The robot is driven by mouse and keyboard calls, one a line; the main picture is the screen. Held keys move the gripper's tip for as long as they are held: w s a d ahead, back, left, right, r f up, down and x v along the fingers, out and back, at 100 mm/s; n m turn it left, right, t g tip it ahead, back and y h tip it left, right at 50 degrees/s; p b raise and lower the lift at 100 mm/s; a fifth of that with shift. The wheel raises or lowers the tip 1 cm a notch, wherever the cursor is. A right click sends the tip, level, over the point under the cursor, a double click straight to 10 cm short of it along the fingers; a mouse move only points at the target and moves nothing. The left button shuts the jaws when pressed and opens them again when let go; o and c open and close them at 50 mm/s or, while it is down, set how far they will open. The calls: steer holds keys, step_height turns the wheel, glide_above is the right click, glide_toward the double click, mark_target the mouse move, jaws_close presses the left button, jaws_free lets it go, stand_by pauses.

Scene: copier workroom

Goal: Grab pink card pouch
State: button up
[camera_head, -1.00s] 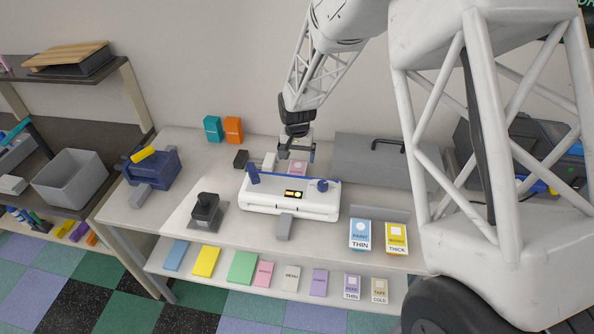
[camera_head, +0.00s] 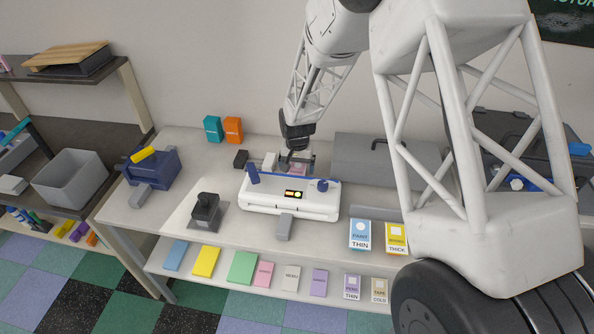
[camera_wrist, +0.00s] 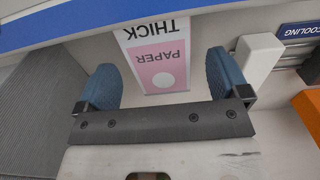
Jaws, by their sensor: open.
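The pink card pouch (camera_wrist: 162,70) shows in the wrist view, with a pale circle and upside-down words "PAPER" and "THICK" on a white band. It stands between the two blue fingertips of my gripper (camera_wrist: 163,78), with a visible space on each side. In the head view my gripper (camera_head: 296,160) is low behind the white laminator (camera_head: 290,200) and open. The pouch (camera_head: 299,171) shows there only as a small pink patch, mostly hidden by the gripper and laminator.
A grey box (camera_head: 370,160) with a handle stands right of the gripper. Teal (camera_head: 212,129) and orange (camera_head: 233,130) holders stand at the back left. Blue (camera_head: 360,234) and yellow (camera_head: 396,238) pouches are at the front right. Several coloured cards lie on the lower shelf.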

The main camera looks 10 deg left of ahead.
mark_target(297, 170)
steer(key=shift+c, duration=0.4)
steer(key=c, duration=0.9)
step_height(297, 170, up, 10)
steer(key=shift+r, duration=0.1)
stand_by(0.4)
